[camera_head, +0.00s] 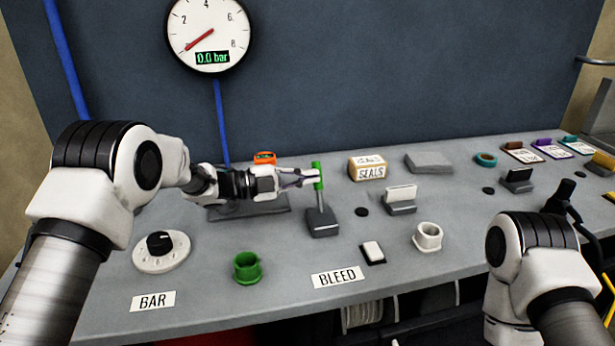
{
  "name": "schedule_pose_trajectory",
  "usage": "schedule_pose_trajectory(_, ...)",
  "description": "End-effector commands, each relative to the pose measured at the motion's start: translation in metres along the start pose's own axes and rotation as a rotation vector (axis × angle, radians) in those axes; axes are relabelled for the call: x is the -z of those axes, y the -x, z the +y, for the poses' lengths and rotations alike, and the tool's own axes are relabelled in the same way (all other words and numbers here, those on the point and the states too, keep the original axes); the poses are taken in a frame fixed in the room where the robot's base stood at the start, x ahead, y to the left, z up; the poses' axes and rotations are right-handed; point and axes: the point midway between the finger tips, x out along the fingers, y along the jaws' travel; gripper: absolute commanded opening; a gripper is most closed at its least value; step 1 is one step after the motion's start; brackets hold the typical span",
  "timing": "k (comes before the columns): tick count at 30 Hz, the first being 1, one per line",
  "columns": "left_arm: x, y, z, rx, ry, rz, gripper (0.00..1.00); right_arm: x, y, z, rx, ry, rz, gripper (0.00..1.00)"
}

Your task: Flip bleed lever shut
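The bleed lever has a green handle (319,180) on a thin grey stem and a dark base block (322,224), behind the BLEED label (338,277). The lever stands nearly upright. My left gripper (312,178) reaches in from the left, and its fingertips are at the green handle, touching or very near it. The view is too small to show whether the fingers are closed around the handle or only against it. My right arm is bent at the lower right, and I cannot make out its gripper.
The gauge (208,34) on the back wall reads 0.0 bar. A black BAR knob (160,243), a green cup (247,268), a white rocker switch (372,251) and a white ring (427,236) stand around the lever. A SEALS box (367,169) is behind it.

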Motion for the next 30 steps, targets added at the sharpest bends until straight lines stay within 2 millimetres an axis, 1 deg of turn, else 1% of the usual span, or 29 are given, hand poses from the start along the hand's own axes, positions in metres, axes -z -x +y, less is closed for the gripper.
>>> schedule_pose_trajectory(14, 0.000, 0.001, -0.004, 0.003, -0.002, -0.005, 0.00, 0.000, 0.000, 0.000, 0.000, 0.000, 0.000, 0.40)
schedule_pose_trajectory(17, 0.005, 0.001, -0.013, 0.004, -0.005, -0.004, 0.00, 0.000, 0.000, 0.000, 0.000, 0.000, 0.000, 0.40)
schedule_pose_trajectory(20, 0.013, 0.001, -0.030, 0.003, -0.006, -0.003, 0.00, 0.000, 0.000, 0.000, 0.000, 0.000, 0.000, 0.40)
schedule_pose_trajectory(25, 0.030, 0.002, -0.064, 0.003, -0.007, -0.002, 0.00, 0.000, 0.000, 0.000, 0.000, 0.000, 0.000, 0.40)
schedule_pose_trajectory(27, 0.036, 0.002, -0.074, 0.002, -0.006, -0.001, 0.00, 0.000, 0.000, 0.000, 0.000, 0.000, 0.000, 0.40)
schedule_pose_trajectory(30, 0.042, 0.002, -0.086, 0.001, -0.005, 0.000, 0.00, 0.000, 0.000, 0.000, 0.000, 0.000, 0.000, 0.40)
